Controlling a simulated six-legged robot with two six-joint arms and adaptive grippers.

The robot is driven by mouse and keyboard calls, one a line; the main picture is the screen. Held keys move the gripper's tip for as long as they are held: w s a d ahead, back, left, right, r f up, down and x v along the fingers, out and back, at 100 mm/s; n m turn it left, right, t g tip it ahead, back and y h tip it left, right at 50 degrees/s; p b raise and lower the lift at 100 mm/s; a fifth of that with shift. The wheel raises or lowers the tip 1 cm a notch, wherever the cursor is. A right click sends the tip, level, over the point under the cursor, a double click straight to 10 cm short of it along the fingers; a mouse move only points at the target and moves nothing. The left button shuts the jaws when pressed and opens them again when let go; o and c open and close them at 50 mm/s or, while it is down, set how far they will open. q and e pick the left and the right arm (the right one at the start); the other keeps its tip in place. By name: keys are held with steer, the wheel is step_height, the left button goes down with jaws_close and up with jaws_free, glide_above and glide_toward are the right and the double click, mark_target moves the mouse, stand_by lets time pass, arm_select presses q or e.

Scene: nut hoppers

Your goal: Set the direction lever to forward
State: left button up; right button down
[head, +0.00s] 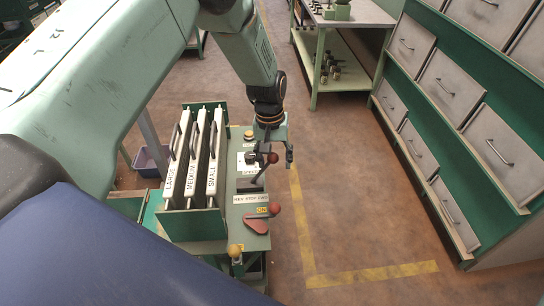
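The direction lever (259,178) stands on the green control panel, behind a white plate (251,199) reading REV STOP FWD. Its dark shaft leans up and to the right and ends in a red ball knob (272,158). My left gripper (271,156) reaches down from above, with its fingers apart on either side of the knob. I cannot tell whether a finger touches the knob. The gripper hides part of the panel behind it. My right gripper is not in view.
A red handle with a ball (274,208) sits by an ON label, nearer me. A yellow knob (235,250) is at the front edge. Hopper slides (196,160) marked LARGE, MEDIUM, SMALL stand left. Drawers (452,85) line the right; the floor between is clear.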

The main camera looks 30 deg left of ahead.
arm_select(q)
steer(key=shift+w+d+f, duration=0.1)
steer(key=shift+w, duration=0.05)
steer(key=shift+s+a, duration=0.2)
steer(key=shift+a, duration=0.1)
steer(key=shift+w+d+r, duration=0.1)
steer(key=shift+r, duration=0.1)
steer(key=shift+w+r, duration=0.1)
steer(key=shift+r, duration=0.1)
steer(key=r, duration=0.7)
steer(key=a+r, duration=0.1)
steer(key=r, duration=0.2)
steer(key=shift+s+r, duration=0.2)
steer(key=shift+s, duration=0.05)
steer(key=shift+a+r, duration=0.1)
steer(key=shift+r, duration=0.4)
